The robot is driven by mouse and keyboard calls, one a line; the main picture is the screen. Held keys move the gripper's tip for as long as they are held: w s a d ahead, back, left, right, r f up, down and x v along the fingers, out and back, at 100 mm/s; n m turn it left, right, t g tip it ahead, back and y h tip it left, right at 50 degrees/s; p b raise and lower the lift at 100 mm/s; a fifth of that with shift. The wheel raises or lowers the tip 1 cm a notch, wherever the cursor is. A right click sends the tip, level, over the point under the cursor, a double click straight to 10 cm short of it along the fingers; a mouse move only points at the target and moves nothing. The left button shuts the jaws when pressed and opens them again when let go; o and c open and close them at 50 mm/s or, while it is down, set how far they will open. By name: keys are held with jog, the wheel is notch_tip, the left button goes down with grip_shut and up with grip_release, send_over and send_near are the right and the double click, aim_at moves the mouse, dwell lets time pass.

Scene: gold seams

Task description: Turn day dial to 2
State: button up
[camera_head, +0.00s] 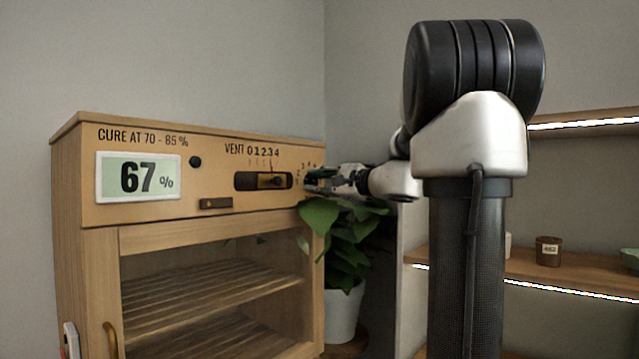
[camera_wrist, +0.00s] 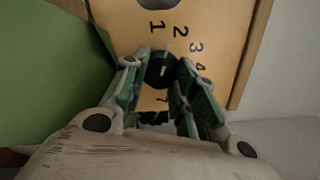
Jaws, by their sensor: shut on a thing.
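The day dial (camera_wrist: 161,70) is a small black knob on the wooden cabinet front, with a short white mark on its face. Printed numbers 1, 2, 3, 4 and a 7 show around it in the wrist view; which number the mark points to is not clear. My gripper (camera_head: 312,181) reaches the right end of the cabinet's top panel from the right. Its green-padded fingers stand on either side of the knob and are shut on it.
The cabinet (camera_head: 215,212) has a humidity display (camera_head: 138,177) reading 67 % and a vent slider (camera_head: 264,181) left of my gripper. A potted plant (camera_head: 343,262) stands just below the gripper, its leaves near it. Shelves with a small brown jar (camera_head: 548,251) are at right.

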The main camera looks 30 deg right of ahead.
jog(key=shift+w+r+m, duration=0.1)
jog(key=shift+r+m, duration=0.1)
jog(key=shift+m, duration=0.6)
jog(key=o, duration=1.1)
jog(key=shift+w+a+f, duration=0.1)
jog(key=shift+w+a, duration=0.05)
jog(key=shift+c, duration=0.2)
jog(key=v, duration=1.2)
